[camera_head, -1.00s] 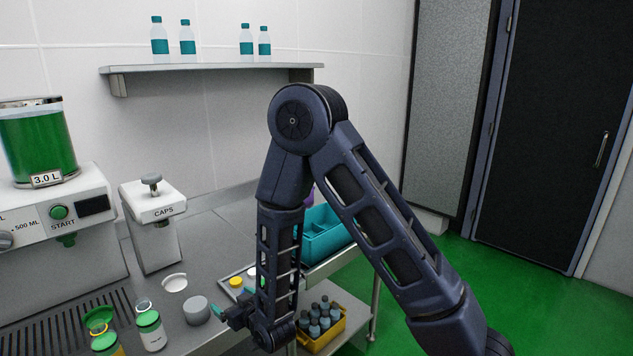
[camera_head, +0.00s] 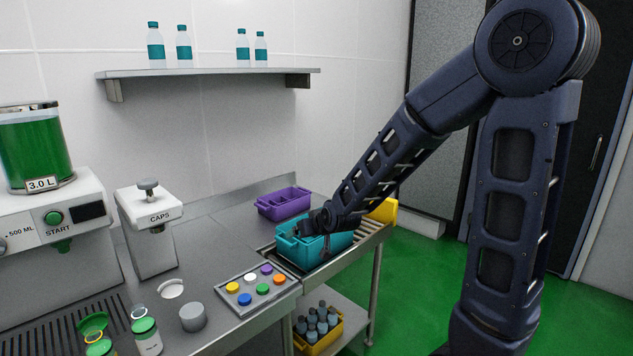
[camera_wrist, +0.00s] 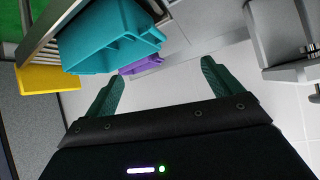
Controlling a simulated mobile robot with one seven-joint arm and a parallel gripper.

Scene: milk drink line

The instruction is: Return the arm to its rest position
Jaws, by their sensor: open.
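My arm reaches in from the right in the head view, with its elbow high and its forearm slanting down to the left. The teal crate also shows at the upper left of the wrist view (camera_wrist: 95,45), apart from the fingers.
A purple crate (camera_head: 285,204) and a yellow bin (camera_head: 383,211) are near the teal crate. A yellow crate of bottles (camera_head: 318,330) sits below.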

